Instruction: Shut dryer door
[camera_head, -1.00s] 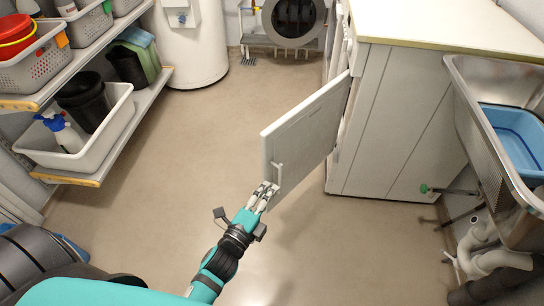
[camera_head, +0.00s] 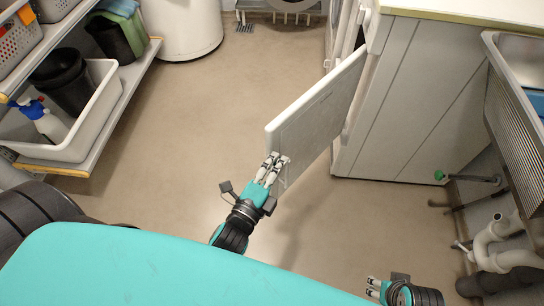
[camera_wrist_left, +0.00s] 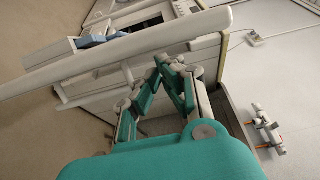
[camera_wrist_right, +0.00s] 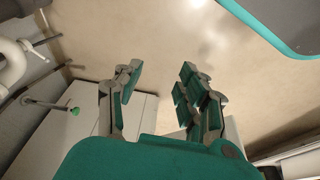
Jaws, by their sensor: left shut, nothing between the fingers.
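The dryer door (camera_head: 315,110) is a white panel standing open, swung out from the white appliance cabinet (camera_head: 400,110) at the right. My left gripper (camera_head: 274,160) is shut and empty. Its fingertips are at the lower outer part of the door and cover most of the door's handle; I cannot tell whether they touch. In the left wrist view a long white edge, likely the door (camera_wrist_left: 110,55), runs past the shut fingers (camera_wrist_left: 168,64). My right gripper (camera_head: 373,287) is low at the right, away from the door. Its fingers are apart and empty in the right wrist view (camera_wrist_right: 160,80).
A shelf with a white bin (camera_head: 105,105) holding a black bucket and a spray bottle stands at the left. A metal sink (camera_head: 515,60) with pipes (camera_head: 490,240) is at the right. The floor (camera_head: 215,100) between is clear.

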